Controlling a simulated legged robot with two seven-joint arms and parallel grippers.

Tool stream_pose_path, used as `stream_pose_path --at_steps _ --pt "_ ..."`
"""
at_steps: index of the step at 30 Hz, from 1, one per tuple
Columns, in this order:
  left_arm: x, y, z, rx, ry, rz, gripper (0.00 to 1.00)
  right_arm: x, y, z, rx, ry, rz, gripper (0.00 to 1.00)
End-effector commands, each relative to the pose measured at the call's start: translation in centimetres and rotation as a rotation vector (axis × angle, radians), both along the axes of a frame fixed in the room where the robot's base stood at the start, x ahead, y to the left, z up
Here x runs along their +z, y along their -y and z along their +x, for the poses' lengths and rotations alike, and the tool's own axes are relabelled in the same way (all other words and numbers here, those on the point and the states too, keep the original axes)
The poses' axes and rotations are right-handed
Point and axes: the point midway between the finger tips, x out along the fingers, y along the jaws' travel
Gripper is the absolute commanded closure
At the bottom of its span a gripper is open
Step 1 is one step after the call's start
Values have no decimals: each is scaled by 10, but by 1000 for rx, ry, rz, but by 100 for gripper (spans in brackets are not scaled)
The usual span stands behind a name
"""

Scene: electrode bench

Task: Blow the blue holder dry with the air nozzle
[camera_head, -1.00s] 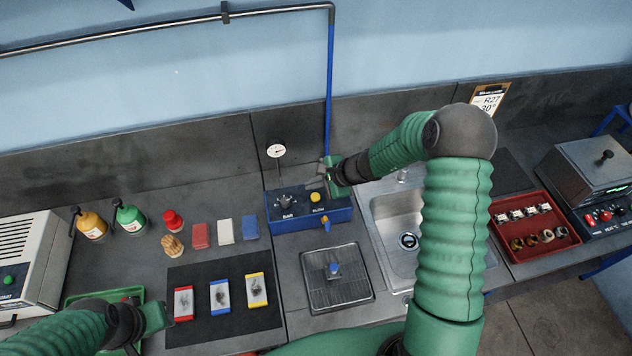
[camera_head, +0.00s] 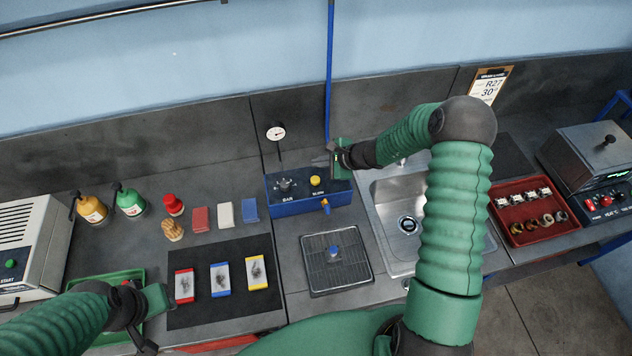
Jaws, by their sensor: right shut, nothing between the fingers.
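The blue holder (camera_head: 334,250) is a small blue piece on the dark grated tray (camera_head: 312,272), in front of the blue air box. My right gripper (camera_head: 323,161) is shut and empty, above the back right of the box, near the yellow button and behind the holder. My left gripper (camera_head: 163,297) is at the lower left, by the green tray; its fingers do not show clearly.
A steel sink (camera_head: 383,208) lies right of the grated tray, partly behind my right arm. A black mat (camera_head: 190,262) with three stained cards lies to the left. Bottles and coloured blocks stand behind it. A red tray (camera_head: 506,232) of small parts is at the right.

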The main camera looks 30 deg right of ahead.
Motion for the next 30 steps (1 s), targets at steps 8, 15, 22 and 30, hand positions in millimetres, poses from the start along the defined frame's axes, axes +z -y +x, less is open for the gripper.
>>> stream_pose_path --at_steps 8,15,22,30 --pt "-41 0 0 0 0 0 64 -46 -1 0 1 0 -2 100" --pt "-48 0 0 0 0 0 64 -52 0 0 1 1 -1 100" --pt "-47 0 0 0 0 0 64 -51 0 0 1 0 -1 100" --pt "-47 0 0 0 0 0 64 -51 0 0 1 0 -1 100"
